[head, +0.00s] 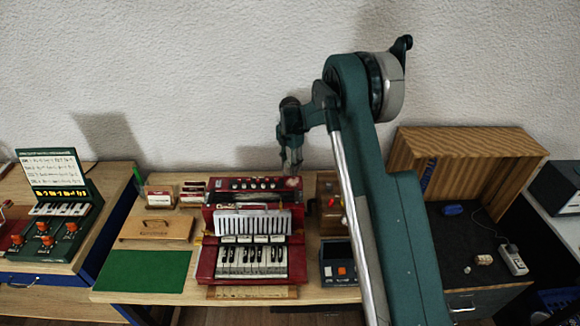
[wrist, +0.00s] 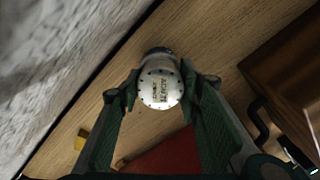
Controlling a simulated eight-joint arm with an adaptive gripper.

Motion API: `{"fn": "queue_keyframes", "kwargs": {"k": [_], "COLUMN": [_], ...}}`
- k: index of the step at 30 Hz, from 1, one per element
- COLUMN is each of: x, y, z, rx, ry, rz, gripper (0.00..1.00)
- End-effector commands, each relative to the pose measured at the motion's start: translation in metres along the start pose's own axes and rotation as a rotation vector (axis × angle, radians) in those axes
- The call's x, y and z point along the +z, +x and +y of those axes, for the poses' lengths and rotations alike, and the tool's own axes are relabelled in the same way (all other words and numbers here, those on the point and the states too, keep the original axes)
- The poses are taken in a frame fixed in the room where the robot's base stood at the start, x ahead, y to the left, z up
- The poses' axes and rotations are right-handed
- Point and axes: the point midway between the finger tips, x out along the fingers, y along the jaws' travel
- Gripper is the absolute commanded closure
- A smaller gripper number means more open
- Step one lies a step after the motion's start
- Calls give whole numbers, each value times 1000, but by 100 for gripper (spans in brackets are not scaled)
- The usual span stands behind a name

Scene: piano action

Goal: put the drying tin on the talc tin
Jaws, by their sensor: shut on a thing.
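The drying tin, as I take it, is a round white tin (wrist: 160,88) with a ring of small dark holes and dark lettering too small to read. My gripper (wrist: 160,82) is shut on its sides in the wrist view. A dark blue-grey edge (wrist: 158,51) shows just beyond the tin; I cannot tell whether it is part of it or another thing below. In the head view my gripper (head: 291,168) points down over the back right of the red keyboard unit, and the tin is hard to make out. I cannot identify the talc tin.
The red keyboard unit (head: 250,264) stands below and in front of my gripper. A wooden block with coloured knobs (head: 332,203) is close on the right, partly behind my arm. A green mat (head: 145,271) and a wooden case (head: 156,229) lie left. The wall is close behind.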

Motion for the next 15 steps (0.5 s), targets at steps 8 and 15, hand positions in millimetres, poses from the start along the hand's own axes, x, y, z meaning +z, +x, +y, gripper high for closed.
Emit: {"fn": "queue_keyframes", "kwargs": {"k": [8, 15], "x": [0, 0], "y": [3, 3], "z": [0, 0], "rx": [0, 0], "ry": [0, 0], "rz": [0, 0], "gripper": [51, 51]}}
